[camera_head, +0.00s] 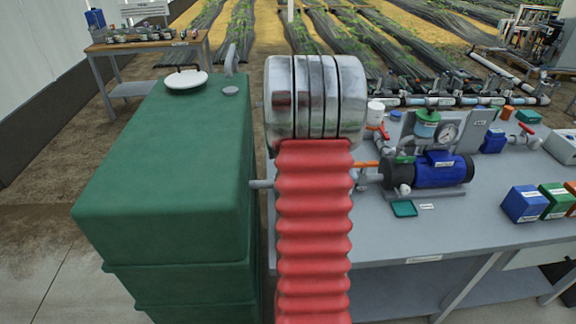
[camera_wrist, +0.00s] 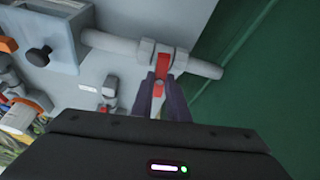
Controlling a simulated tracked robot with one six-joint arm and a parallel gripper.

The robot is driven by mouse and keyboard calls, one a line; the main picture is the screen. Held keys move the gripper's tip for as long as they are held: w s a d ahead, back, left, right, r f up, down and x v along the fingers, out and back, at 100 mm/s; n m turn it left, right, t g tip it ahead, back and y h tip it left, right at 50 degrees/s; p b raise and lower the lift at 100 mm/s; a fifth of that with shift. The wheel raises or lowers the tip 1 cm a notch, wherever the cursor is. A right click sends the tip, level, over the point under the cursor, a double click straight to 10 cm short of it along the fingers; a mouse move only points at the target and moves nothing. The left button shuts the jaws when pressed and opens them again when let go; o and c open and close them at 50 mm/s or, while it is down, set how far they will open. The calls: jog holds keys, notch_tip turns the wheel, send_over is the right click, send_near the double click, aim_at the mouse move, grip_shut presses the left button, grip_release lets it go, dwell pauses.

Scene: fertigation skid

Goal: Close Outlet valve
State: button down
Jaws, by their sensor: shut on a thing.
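In the wrist view a pale grey pipe (camera_wrist: 205,68) runs to the green tank (camera_wrist: 225,100) and carries a grey valve body (camera_wrist: 147,50) with a red handle (camera_wrist: 165,64). In this picture the handle points across the pipe's line. My gripper (camera_wrist: 162,80) has its two dark fingers on either side of the handle and is shut on it. In the head view the green tank (camera_head: 170,165) stands left of the bench, and a short bit of its grey pipe (camera_head: 261,184) shows. My silver and red arm hides the valve and the gripper there.
The grey bench (camera_head: 400,235) holds a blue pump (camera_head: 440,170), a gauge (camera_head: 447,132), another red-handled valve (camera_head: 526,129) and several coloured boxes (camera_head: 525,203). An orange handle (camera_head: 366,164) lies close right of my arm. A table (camera_head: 150,47) stands at the back left.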

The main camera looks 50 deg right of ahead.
jog(key=shift+w+m, duration=0.15)
jog(key=shift+m, duration=0.55)
jog(key=shift+a+m+g+h, duration=0.1)
jog(key=shift+m+g+h, duration=0.2)
jog(key=c, duration=1.7)
grip_release()
jog(key=shift+r, duration=0.1)
jog(key=v, duration=1.3)
jog(key=shift+r, duration=0.3)
